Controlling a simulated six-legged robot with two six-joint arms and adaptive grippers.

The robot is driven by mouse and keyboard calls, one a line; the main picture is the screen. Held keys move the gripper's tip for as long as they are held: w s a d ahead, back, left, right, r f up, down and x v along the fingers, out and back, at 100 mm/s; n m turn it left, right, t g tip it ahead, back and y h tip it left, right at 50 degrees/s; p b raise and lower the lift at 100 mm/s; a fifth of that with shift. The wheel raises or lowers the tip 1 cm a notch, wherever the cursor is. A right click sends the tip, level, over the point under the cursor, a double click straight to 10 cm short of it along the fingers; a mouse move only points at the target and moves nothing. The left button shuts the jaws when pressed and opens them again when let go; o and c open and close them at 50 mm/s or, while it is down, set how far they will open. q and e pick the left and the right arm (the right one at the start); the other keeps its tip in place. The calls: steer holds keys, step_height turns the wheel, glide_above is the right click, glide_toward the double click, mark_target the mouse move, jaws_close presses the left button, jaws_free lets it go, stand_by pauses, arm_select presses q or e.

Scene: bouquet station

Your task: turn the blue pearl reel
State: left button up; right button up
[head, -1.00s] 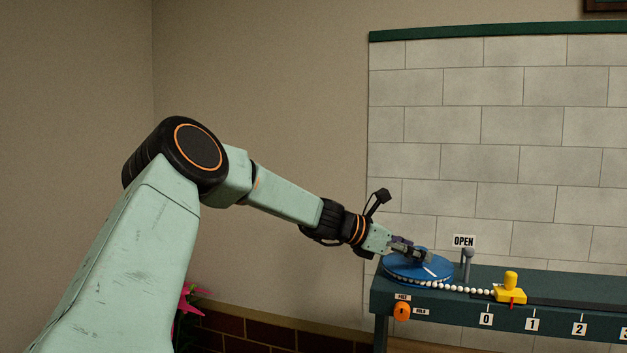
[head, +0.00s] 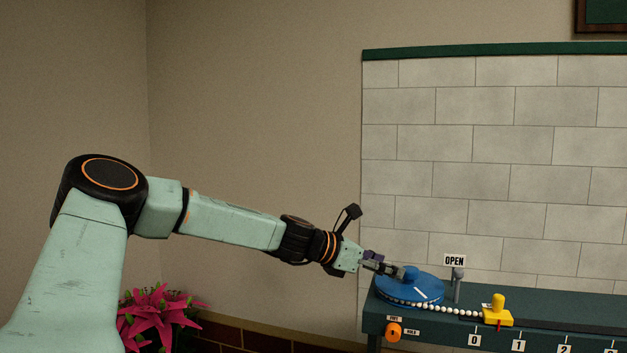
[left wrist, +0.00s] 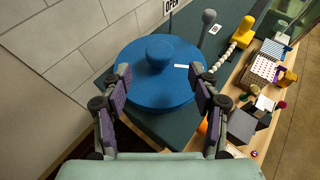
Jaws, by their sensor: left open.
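The blue pearl reel (head: 428,291) is a flat disc with a raised round knob and a white mark, lying on the left end of the dark green bench (head: 560,338). A string of white pearls (head: 440,308) runs from it to a yellow slider (head: 497,312). My left gripper (head: 392,269) is at the reel's left side, near the knob. In the left wrist view the reel (left wrist: 160,90) lies ahead, its knob (left wrist: 159,50) beyond the open, empty fingers (left wrist: 160,88). Whether a finger touches the disc, I cannot tell. My right gripper is not in view.
A tiled wall (head: 480,150) rises behind. Pink flowers (head: 158,315) stand at lower left.

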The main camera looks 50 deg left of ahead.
arm_select(q)
steer(key=shift+s+a+r+p, duration=0.1)
steer(key=shift+s+r+p, duration=0.05)
steer(key=shift+r+p, duration=0.2)
steer(key=shift+s+a+r+p, duration=0.1)
steer(key=shift+s+a+p, duration=0.25)
steer(key=shift+p, duration=0.55)
steer(key=a+r+t+y, duration=0.1)
steer(key=a+r+y, duration=0.3)
steer(key=a, duration=0.4)
steer(key=w+a+r+t+y, duration=0.1)
steer(key=a+r+y, duration=0.2)
steer(key=a+y, duration=0.2)
steer(key=w+a+r+t+y, duration=0.1)
steer(key=a+r+y, duration=0.3)
steer(key=a, duration=0.6)
steer(key=shift+w+a+r+m+t, duration=0.2)
steer(key=shift+a+r+m+t, duration=0.2)
steer(key=shift+t, duration=0.1)
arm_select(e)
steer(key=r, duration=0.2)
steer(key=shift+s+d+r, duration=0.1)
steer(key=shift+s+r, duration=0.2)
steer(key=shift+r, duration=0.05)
arm_select(q)
steer(key=shift+s, duration=0.1)
steer(key=shift+s+d+f, duration=0.1)
steer(key=shift+s, duration=0.05)
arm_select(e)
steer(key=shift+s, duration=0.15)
